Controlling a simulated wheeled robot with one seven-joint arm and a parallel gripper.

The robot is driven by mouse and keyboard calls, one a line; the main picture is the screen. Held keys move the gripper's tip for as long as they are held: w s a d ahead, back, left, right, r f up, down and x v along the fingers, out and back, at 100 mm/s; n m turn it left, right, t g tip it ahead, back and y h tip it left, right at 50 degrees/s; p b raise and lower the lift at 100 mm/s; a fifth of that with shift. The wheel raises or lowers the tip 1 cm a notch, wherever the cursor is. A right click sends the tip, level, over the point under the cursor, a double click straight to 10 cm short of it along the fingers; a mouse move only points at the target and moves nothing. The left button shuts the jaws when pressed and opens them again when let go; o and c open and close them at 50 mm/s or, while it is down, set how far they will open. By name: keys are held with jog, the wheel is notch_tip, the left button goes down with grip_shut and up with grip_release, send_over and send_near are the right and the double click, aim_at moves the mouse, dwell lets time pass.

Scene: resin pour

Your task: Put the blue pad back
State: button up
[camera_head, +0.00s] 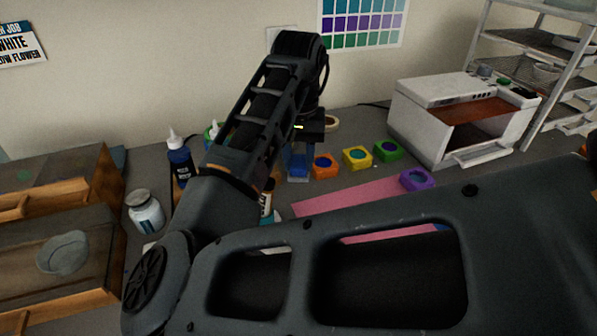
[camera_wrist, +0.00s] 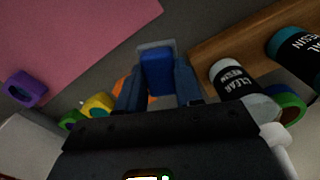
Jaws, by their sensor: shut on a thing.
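The blue pad (camera_wrist: 157,75) sits between the two fingers of my gripper (camera_wrist: 156,82) in the wrist view, and the fingers are shut on it. A pale grey edge shows just beyond the pad; I cannot tell whether it is a holder or part of the pad. In the head view my gripper (camera_head: 298,162) points down at the left end of the row of coloured pads, left of the orange pad (camera_head: 326,166). The blue pad is mostly hidden there by the fingers, and I cannot tell whether it touches the table.
A yellow pad (camera_head: 357,158) and green pad (camera_head: 387,151) continue the row. A purple pad (camera_head: 417,179) is by the pink mat (camera_head: 350,195). A white oven-like box (camera_head: 440,120) stands right.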

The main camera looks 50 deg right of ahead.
aim_at(298, 173)
jog(key=shift+f, duration=1.95)
jog(key=shift+f, duration=0.1)
jog(key=o, duration=0.7)
notch_tip(298, 173, up, 12)
jog(key=shift+f, duration=0.25)
jog(key=shift+r, duration=0.4)
